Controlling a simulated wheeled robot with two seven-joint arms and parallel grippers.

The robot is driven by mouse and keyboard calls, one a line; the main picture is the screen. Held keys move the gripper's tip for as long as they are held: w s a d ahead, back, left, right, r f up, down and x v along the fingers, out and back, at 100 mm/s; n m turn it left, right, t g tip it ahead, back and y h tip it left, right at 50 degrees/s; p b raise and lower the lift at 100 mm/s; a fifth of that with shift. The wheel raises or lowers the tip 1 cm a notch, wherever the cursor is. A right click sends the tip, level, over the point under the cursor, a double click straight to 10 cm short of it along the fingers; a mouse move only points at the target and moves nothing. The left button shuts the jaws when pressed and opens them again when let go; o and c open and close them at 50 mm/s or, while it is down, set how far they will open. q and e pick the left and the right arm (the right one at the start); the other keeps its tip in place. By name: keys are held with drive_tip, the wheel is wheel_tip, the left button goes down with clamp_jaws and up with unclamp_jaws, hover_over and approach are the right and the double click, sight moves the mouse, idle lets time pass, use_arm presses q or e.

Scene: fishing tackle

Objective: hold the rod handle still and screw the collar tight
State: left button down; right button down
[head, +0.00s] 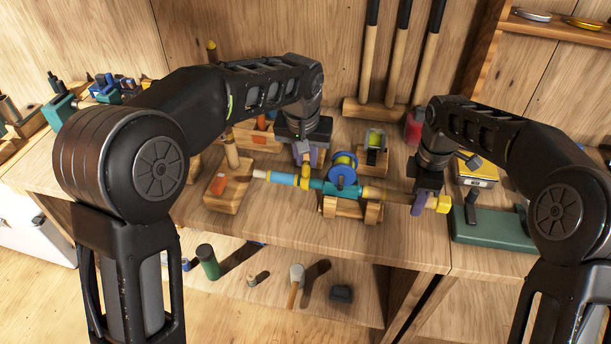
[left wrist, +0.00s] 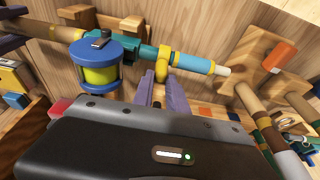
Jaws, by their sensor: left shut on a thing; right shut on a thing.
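The fishing rod lies level across a wooden cradle (head: 340,208), its reel (head: 343,172) blue and yellow. Its tan rod handle (head: 397,197) ends at the right in a yellow butt cap (head: 444,204). A yellow collar (head: 304,182) sits between the teal seat and the light blue section; its stub shows in the left wrist view (left wrist: 162,72). My left gripper (head: 305,160) comes from above and behind, its purple fingers shut on the collar's stub. My right gripper (head: 418,203) is shut on the rod handle near the butt cap. Its far finger is partly hidden.
A wooden stand with an orange block (head: 221,189) is left of the rod tip. A small wooden stand with a spool (head: 374,148) is behind the reel. A green base (head: 492,230) and yellow scale (head: 476,172) are at the right. The bench front is clear.

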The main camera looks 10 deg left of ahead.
use_arm(q)
drive_tip(key=shift+w+a+f, duration=0.15)
drive_tip(key=shift+w+a, duration=0.1)
drive_tip(key=shift+w, duration=0.6)
use_arm(e)
drive_tip(key=shift+s+d, duration=0.1)
drive_tip(key=shift+d, duration=0.05)
use_arm(q)
drive_tip(key=shift+w, duration=0.1)
